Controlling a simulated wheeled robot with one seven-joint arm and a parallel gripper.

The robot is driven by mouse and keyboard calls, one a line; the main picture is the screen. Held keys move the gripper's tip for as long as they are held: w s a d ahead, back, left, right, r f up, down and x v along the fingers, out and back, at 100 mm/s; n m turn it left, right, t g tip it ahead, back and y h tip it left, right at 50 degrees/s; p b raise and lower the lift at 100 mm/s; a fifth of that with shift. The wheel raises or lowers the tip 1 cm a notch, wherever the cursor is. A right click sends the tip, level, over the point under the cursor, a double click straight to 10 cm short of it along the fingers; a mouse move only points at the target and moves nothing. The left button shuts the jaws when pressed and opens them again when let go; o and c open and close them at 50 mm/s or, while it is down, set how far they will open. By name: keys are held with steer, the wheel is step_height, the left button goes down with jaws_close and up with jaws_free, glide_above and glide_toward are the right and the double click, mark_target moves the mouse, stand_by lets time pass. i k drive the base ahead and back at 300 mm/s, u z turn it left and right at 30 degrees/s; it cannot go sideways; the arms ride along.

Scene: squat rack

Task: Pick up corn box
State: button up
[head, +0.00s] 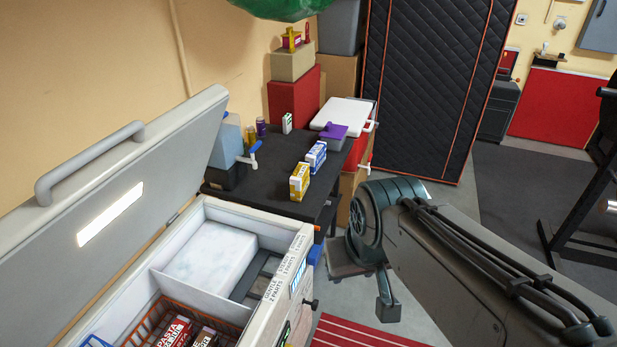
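A small yellow box (300,181) stands upright near the front edge of a black table (275,199). Its label is too small to read, but it may be the corn box. A blue and white box (316,156) stands just behind it. My arm reaches in from the lower right. What seems to be part of my gripper (387,305) hangs below the round joint, to the right of and lower than the yellow box, and apart from it. The joint hides much of it, and its fingertips cannot be made out.
An open white chest (213,211) with a raised lid (140,180) fills the lower left; it holds a wire basket (150,318) with pasta boxes. A purple item (334,131), a white-lidded cooler (343,113) and small bottles stand farther back. A red striped mat (360,333) lies on the floor.

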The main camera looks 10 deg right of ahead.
mark_target(299, 183)
steer(key=z, duration=0.05)
steer(key=k, duration=0.65)
steer(key=z, duration=0.75)
steer(key=i, duration=1.1)
steer(key=z, duration=0.5)
steer(key=i, duration=1.25)
steer(key=u, duration=1.35)
steer(key=i, duration=0.7)
steer(key=u, duration=0.75)
